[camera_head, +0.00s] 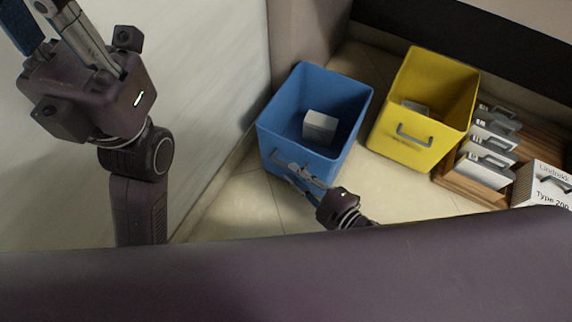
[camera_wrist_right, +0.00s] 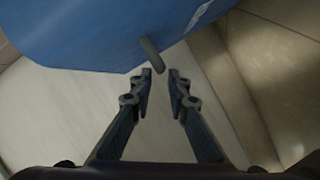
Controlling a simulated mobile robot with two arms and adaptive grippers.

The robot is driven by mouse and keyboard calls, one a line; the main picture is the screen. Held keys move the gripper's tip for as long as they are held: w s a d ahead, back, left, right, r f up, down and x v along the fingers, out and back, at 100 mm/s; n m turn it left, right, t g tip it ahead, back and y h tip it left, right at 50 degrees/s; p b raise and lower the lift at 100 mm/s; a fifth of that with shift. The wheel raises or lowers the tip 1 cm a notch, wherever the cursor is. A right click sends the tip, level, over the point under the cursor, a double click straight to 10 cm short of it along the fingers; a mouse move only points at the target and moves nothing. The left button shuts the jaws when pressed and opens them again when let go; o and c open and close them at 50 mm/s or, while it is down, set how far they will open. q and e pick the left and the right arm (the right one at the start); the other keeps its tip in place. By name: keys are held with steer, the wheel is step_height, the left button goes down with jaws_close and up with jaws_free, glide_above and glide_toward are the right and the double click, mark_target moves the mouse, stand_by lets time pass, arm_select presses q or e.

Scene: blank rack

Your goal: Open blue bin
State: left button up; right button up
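The blue bin (camera_head: 275,125) stands on the floor at the centre of the head view. Its top is uncovered, with a white box (camera_head: 320,126) inside. In the right wrist view the bin's blue side (camera_wrist_right: 90,35) fills the upper left, and its grey handle (camera_wrist_right: 152,54) sticks out just beyond my fingertips. My right gripper (camera_head: 289,176) is at the bin's front near the handle. In the wrist view its fingers (camera_wrist_right: 160,78) are apart with nothing between them. My left gripper (camera_head: 48,22) is high at the upper left, fingers apart and empty, tips partly cut off.
A yellow bin (camera_head: 405,150) with a handle stands right of the blue bin. Several grey-white cases stand on a wooden pallet (camera_head: 448,186), with a white labelled box (camera_head: 540,184) beside them. A pale wall (camera_head: 215,80) is close on the left. Tiled floor lies in front.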

steer(key=v, duration=0.6)
steer(key=shift+s+d, duration=0.2)
steer(key=shift+s, duration=0.05)
steer(key=shift+r, duration=0.1)
